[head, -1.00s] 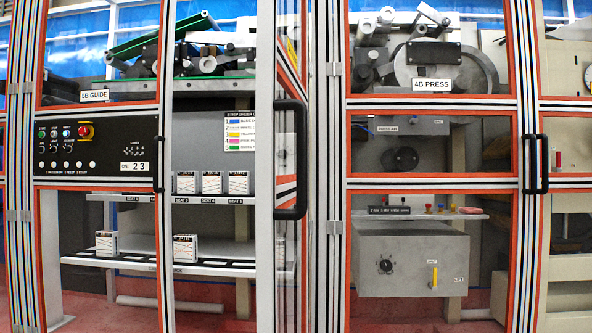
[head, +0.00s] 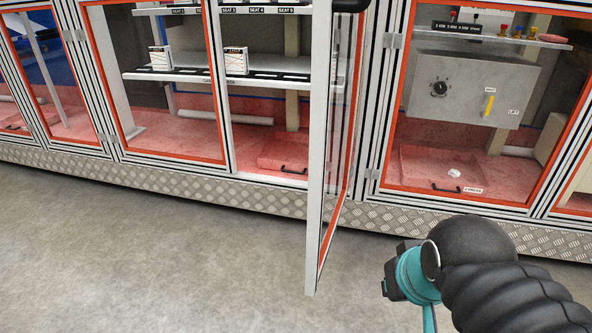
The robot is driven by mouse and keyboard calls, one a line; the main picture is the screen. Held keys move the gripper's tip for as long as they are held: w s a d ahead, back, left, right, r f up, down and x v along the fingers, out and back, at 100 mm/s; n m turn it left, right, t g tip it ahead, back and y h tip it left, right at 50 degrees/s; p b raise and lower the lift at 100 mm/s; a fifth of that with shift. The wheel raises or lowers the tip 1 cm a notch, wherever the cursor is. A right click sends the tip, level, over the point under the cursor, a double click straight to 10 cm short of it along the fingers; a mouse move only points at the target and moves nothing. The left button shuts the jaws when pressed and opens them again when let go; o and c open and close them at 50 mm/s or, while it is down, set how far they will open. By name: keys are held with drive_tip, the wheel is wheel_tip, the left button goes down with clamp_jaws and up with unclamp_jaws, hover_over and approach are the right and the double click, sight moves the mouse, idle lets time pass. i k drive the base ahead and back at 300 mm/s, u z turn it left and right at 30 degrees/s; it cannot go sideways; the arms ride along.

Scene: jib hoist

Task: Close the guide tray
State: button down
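The tray in the guide bay is red (head: 284,150), low on the floor of the bay, with a black bar handle (head: 293,168) on its front near the bay's front edge. I cannot tell from here how far out it sits. The bay's framed door (head: 317,200) stands open towards me, just right of the tray. My arm, teal and black, shows at the lower right, outside the cabinets and to the right of the open door. My gripper is not in view.
A similar red tray with a black handle (head: 446,188) lies in the press bay, under a grey box (head: 470,85). A shelf (head: 190,76) with small white boxes crosses the guide bay. A tread-plate plinth (head: 230,195) runs below. The grey floor in front is clear.

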sight(285, 150)
drive_tip(key=u, duration=0.4)
drive_tip(key=i, duration=0.4)
drive_tip(key=u, duration=0.85)
drive_tip(key=i, duration=1.6)
drive_tip(key=z, duration=0.4)
